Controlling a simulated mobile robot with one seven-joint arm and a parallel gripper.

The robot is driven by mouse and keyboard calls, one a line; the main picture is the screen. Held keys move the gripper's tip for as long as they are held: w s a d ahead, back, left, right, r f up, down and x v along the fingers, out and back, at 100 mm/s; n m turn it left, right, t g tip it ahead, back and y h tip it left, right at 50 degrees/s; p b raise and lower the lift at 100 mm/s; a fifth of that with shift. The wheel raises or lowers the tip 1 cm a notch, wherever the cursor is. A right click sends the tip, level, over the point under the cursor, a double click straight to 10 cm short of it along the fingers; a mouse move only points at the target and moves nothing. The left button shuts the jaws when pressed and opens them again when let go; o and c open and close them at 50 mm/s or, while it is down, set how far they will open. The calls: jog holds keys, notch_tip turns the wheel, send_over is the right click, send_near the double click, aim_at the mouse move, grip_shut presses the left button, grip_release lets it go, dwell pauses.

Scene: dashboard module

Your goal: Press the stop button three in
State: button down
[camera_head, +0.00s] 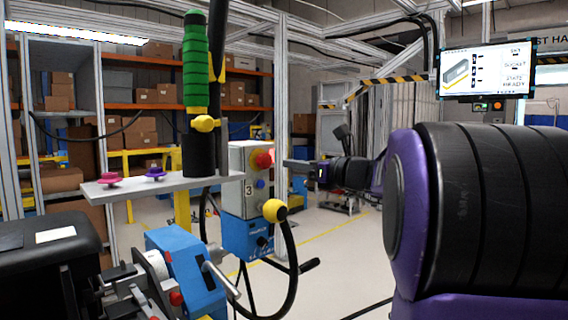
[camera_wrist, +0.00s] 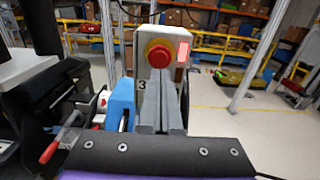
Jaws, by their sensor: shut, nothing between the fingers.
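The stop button (camera_head: 264,159) is a red mushroom head on a yellow collar, on a light grey control box (camera_head: 236,162) marked 3. It stands out from the box face. In the wrist view the stop button (camera_wrist: 158,55) is just beyond the fingertips, near the top of the box (camera_wrist: 143,52). My gripper (camera_head: 286,164) is shut and empty, at about the button's height, just to its right with a small gap showing. In the wrist view my gripper (camera_wrist: 159,76) points at the box, and the fingers hide its lower face.
A blue button (camera_head: 260,183) sits below the red one. A grey shelf plate (camera_head: 165,185) and green-handled tool (camera_head: 195,62) stand left. Open floor (camera_head: 335,232) lies below my arm.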

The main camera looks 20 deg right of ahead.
jog(key=v, duration=0.6)
jog(key=shift+s+d, duration=0.15)
jog(key=shift+s, duration=0.25)
jog(key=shift+f, duration=0.15)
